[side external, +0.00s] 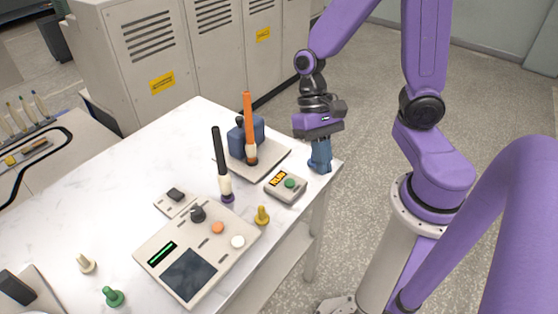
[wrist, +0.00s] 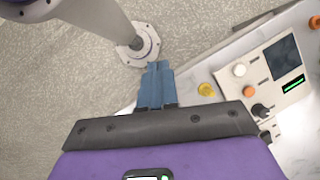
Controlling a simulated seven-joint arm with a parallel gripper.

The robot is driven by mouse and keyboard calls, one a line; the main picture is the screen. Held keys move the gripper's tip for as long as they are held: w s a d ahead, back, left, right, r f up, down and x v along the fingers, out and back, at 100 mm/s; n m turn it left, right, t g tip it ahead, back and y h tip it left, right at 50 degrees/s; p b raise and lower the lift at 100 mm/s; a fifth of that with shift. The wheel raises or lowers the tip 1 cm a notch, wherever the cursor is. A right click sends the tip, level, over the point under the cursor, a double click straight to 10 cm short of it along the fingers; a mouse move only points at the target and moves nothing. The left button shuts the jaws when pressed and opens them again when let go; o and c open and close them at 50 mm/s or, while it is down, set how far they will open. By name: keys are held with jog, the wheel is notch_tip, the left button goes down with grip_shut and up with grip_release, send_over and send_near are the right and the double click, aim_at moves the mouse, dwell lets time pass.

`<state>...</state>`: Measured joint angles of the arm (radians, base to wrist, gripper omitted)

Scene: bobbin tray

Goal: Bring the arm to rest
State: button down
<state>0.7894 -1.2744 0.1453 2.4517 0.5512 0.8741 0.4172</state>
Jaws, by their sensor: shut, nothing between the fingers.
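My gripper (side external: 320,165) points down at the right end of the white table (side external: 120,170), close to its edge. Its blue fingers are together and empty; they also show in the wrist view (wrist: 158,68). In the side view the RUN button box (side external: 286,186) with a green button sits just left of the fingers, apart from them. Behind it a blue device on a grey base (side external: 268,168) carries an upright orange rod (side external: 248,115).
A black rod (side external: 218,150) stands in a white and purple holder. A control panel (side external: 160,262) lies at the table's front. Yellow (side external: 262,215), green (side external: 112,297) and cream (side external: 85,263) bobbins stand apart. Grey lockers (side external: 150,50) are behind.

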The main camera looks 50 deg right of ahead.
jog(key=s+r+n+t+h, duration=0.2)
jog(key=s+r+n+t, duration=0.2)
jog(key=n, duration=1.2)
jog(key=shift+s+d+r+n+t+h, duration=0.3)
jog(key=shift+s+d+r+n+t, duration=0.15)
jog(key=shift+s+r, duration=0.5)
jog(key=shift+w, duration=0.1)
dwell(5.3)
